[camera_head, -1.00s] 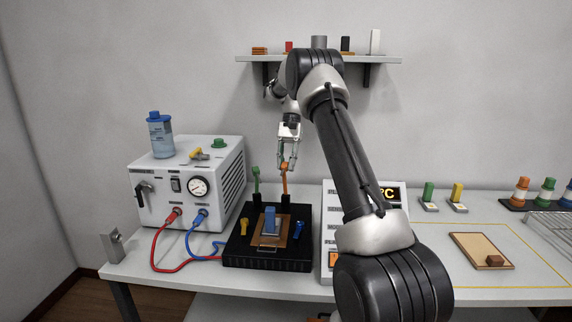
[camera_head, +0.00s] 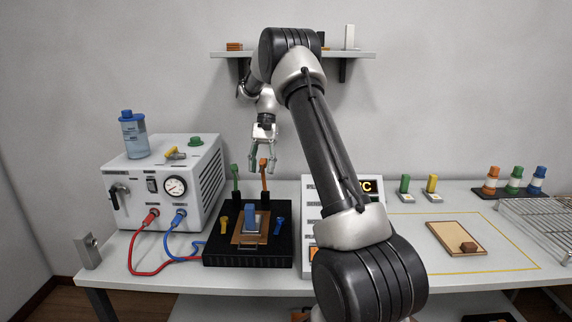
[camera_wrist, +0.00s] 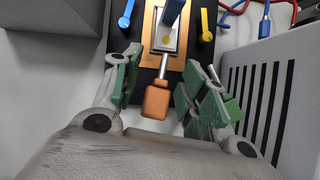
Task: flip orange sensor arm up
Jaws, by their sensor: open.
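The orange sensor arm (camera_head: 264,178) stands nearly upright at the back right of the black fixture (camera_head: 222,258) in the head view. In the wrist view, its block-shaped orange tip (camera_wrist: 156,101) and metal rod lie between my finger pads. My gripper (camera_head: 263,169) is open, with its fingers spread on either side of the orange tip. In the wrist view, the gripper (camera_wrist: 160,88) shows gaps on both sides of the tip. A similar green arm (camera_head: 235,178) stands to the left of the orange one. A blue-handled piece (camera_head: 250,219) sits on the copper-coloured plate (camera_head: 239,241).
A white pump box (camera_head: 195,217) with a gauge and red and blue hoses stands to the left. A display panel (camera_head: 310,222) is close on the right. A wall shelf (camera_head: 225,55) is behind my arm. The right table holds a brown board (camera_head: 440,236) and a wire rack (camera_head: 545,230).

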